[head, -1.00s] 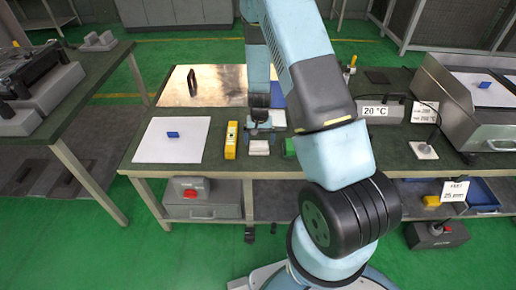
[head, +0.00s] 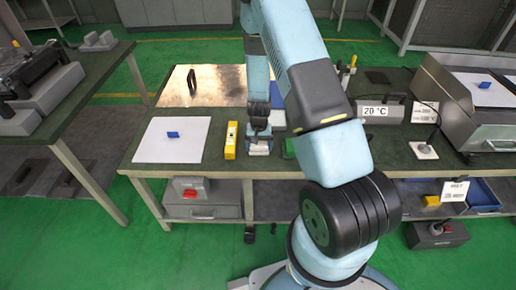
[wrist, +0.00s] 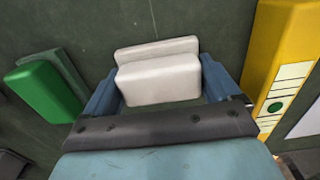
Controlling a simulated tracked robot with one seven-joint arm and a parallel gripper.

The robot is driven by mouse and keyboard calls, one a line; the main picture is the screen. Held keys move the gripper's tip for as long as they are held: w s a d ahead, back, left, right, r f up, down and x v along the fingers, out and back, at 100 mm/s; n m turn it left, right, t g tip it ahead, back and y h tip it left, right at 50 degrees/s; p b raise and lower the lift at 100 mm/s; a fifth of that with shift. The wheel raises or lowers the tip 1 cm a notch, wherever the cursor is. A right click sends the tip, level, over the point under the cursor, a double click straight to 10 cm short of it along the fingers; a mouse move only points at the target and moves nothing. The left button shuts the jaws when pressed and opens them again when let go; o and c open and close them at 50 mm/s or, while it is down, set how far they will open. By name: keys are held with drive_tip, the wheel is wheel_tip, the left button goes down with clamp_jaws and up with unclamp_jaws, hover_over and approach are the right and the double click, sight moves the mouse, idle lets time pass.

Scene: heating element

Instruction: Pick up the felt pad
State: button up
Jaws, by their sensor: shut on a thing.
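A yellow block (head: 231,140) stands close on the left; a green block (wrist: 46,88) is on the other side. A white sheet (head: 190,150) with a blue piece (head: 173,135) lies further left. Behind it is a metal plate (head: 222,85). A device marked 20 °C (head: 385,110) stands right.

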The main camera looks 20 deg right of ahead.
sight(259, 144)
drive_tip(key=shift+c, duration=1.1)
drive_tip(key=shift+r, duration=0.65)
wheel_tip(259, 144, up, 2)
drive_tip(key=shift+s+r, duration=0.15)
drive_tip(key=shift+r, duration=0.05)
drive_tip(key=s+r, duration=0.9)
drive_tip(key=s, duration=0.4)
drive_tip(key=shift+s+r, duration=0.2)
drive_tip(key=shift+s, duration=0.2)
drive_tip(key=o, duration=0.6)
drive_tip(key=c, duration=0.4)
drive_tip(key=shift+f, duration=0.1)
